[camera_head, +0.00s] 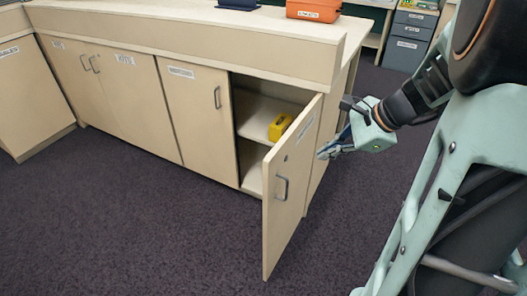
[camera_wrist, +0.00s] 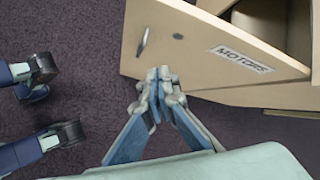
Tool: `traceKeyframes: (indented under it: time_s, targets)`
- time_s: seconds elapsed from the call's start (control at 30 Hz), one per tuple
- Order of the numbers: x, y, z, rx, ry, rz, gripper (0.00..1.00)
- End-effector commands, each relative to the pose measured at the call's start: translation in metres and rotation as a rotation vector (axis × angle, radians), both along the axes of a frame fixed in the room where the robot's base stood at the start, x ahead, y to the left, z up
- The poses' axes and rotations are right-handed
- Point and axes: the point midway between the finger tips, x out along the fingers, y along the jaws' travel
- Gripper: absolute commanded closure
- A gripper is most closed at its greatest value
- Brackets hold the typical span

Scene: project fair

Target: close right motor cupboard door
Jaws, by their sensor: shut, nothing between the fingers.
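The right motor cupboard door (camera_head: 288,187) stands wide open, swung out from the counter into the room. Its outer face has a metal handle (camera_head: 281,187) and a label, which reads MOTORS in the wrist view (camera_wrist: 243,60). My gripper (camera_head: 322,153) is shut and empty, to the right of the door near its upper part. In the wrist view the closed fingertips (camera_wrist: 159,74) are close to the door's edge, near the handle (camera_wrist: 143,41). I cannot tell whether they touch the door. Part of the cupboard opening is hidden behind the door.
Inside the open cupboard, a yellow item (camera_head: 279,127) lies on the shelf (camera_head: 254,112). The neighbouring door (camera_head: 195,108) on the left is closed. An orange case (camera_head: 314,10) stands on the counter top. The dark carpet (camera_head: 150,225) in front is clear.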

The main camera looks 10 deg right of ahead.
Motion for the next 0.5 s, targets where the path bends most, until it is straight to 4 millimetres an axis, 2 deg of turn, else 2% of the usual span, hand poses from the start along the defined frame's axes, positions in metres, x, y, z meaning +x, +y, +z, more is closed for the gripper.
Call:
traceKeyframes:
  time_s: [0.03,0.13,0.3,0.5]
  targets:
    - [-0.012,-0.004,-0.028,0.084,0.052,-0.092,1.00]
    - [-0.030,-0.003,-0.050,0.236,0.138,-0.244,1.00]
    - [-0.045,-0.001,-0.067,0.404,0.225,-0.405,1.00]
    - [-0.046,0.005,-0.074,0.456,0.253,-0.448,1.00]
